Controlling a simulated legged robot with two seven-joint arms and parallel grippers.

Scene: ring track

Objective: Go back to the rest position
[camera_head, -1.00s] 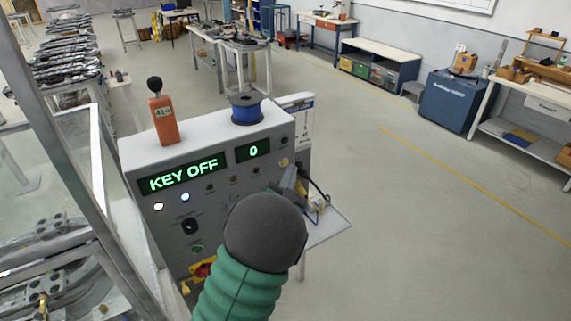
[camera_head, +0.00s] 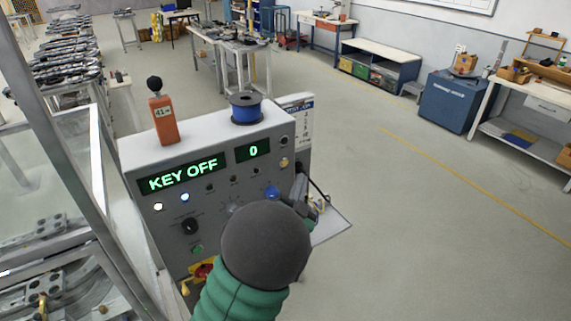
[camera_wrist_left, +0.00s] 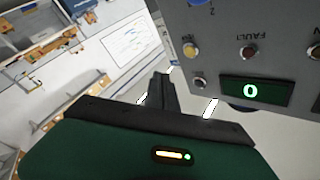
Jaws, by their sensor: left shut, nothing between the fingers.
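A grey control panel (camera_head: 222,217) stands in front of me, with green displays reading "KEY OFF" (camera_head: 183,173) and "0" (camera_head: 253,149). My left arm, green with a dark rounded cap, covers the panel's lower right part. My left gripper (camera_head: 304,194) shows just past the cap, near the panel's right edge, partly hidden. In the left wrist view the left gripper (camera_wrist_left: 163,85) is shut and empty, apart from the panel face (camera_wrist_left: 231,42). My right gripper is in neither view.
An orange handset (camera_head: 163,120) and a blue spool (camera_head: 245,108) stand on top of the panel. A metal frame (camera_head: 100,150) rises close on the left. A small shelf (camera_head: 332,227) juts out at the panel's right.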

